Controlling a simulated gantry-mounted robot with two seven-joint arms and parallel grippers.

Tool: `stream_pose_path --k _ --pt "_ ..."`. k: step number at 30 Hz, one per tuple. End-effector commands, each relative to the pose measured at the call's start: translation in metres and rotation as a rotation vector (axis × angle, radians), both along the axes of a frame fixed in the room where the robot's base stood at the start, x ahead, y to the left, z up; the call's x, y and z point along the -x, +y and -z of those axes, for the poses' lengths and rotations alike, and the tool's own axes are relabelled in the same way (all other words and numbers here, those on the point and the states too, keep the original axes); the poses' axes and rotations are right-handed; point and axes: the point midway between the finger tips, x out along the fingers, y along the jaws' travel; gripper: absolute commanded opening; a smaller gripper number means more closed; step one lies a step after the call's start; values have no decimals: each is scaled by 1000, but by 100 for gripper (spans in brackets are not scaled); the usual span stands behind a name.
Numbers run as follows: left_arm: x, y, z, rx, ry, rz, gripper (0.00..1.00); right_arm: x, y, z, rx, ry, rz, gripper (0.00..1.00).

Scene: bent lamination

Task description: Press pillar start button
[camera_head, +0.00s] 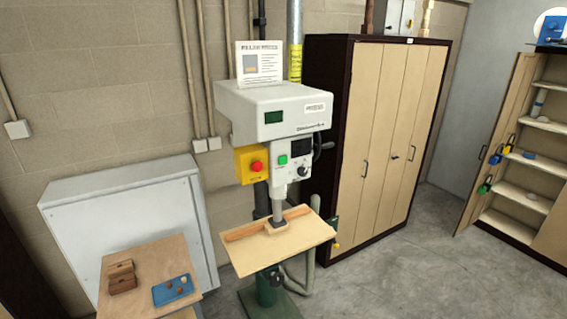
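A pillar machine with a white head (275,110) stands on a green base in the middle of the camera_head view. Its front carries a green button (283,160) beside a dark panel and a knob. A yellow box with a red button (257,166) sits on the left side of the head. The spindle reaches down to a block on the wooden table (285,243). Neither of my grippers shows in this view.
A grey metal cabinet (130,215) stands at the left. Before it, a small wooden table (150,260) holds brown blocks and a blue tray (172,291). A tall wooden cupboard (375,130) stands right of the machine, and open shelves (530,160) at far right. Grey floor (420,270) is clear.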

Motion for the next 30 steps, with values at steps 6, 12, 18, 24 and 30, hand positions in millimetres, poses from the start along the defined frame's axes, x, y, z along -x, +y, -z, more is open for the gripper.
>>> stream_pose_path --k 6,12,18,24,30 --pt "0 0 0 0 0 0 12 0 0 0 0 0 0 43" --pt "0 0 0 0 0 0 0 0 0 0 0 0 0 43" --pt "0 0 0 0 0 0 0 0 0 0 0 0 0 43" --pt "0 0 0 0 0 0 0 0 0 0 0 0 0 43" --pt "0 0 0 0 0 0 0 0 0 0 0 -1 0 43"
